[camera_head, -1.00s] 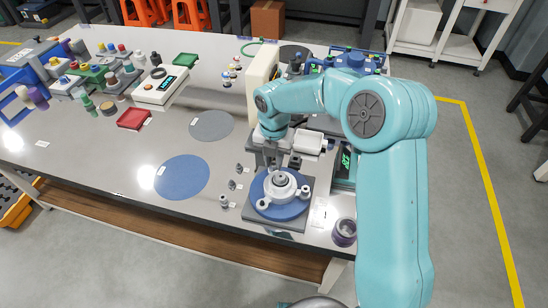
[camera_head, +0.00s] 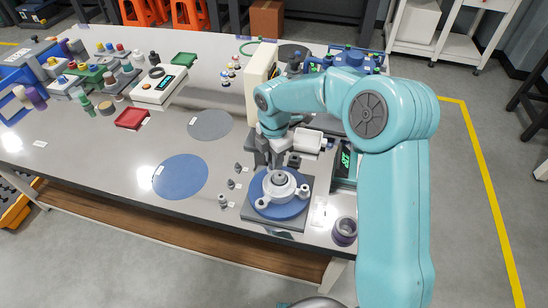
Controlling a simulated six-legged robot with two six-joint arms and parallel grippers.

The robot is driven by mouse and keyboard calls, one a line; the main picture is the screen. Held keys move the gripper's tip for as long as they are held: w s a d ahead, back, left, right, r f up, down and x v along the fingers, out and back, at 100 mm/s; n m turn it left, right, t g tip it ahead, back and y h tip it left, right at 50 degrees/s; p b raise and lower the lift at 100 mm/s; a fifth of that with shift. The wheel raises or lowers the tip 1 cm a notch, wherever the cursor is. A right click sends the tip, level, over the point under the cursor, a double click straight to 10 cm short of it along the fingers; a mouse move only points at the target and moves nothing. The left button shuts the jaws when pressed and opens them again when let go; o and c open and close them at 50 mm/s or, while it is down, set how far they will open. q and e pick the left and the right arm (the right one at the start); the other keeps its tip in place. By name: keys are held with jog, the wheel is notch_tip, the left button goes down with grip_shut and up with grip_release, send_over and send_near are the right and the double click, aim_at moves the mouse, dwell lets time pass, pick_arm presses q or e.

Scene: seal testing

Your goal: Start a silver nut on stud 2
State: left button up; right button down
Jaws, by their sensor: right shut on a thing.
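A white round flange part (camera_head: 286,188) with a dark central hub and upright lugs at its edge sits on a blue disc (camera_head: 290,211) on a grey square plate (camera_head: 274,223). My right gripper (camera_head: 269,167) points down at the far-left edge of this part, with its fingers close together. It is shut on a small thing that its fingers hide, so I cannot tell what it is. Any contact with a stud is too small to tell. Several small grey pieces (camera_head: 222,200) stand in a row left of the plate. My left gripper is out of view.
A dark purple ring-shaped container (camera_head: 344,231) stands at the table's front right. A blue mat (camera_head: 181,176) and a grey mat (camera_head: 210,125) lie bare on the left. A tall cream block (camera_head: 260,78) stands behind my right arm. A red tray (camera_head: 132,118) lies farther left.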

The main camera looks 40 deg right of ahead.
jog(key=shift+s+a+f, duration=0.1)
jog(key=shift+a+f, duration=0.05)
jog(key=shift+f, duration=0.05)
jog(key=shift+m, duration=0.5)
jog(key=c, duration=1.4)
grip_release()
jog(key=shift+m, duration=0.5)
jog(key=o, duration=0.5)
jog(key=shift+f, duration=0.1)
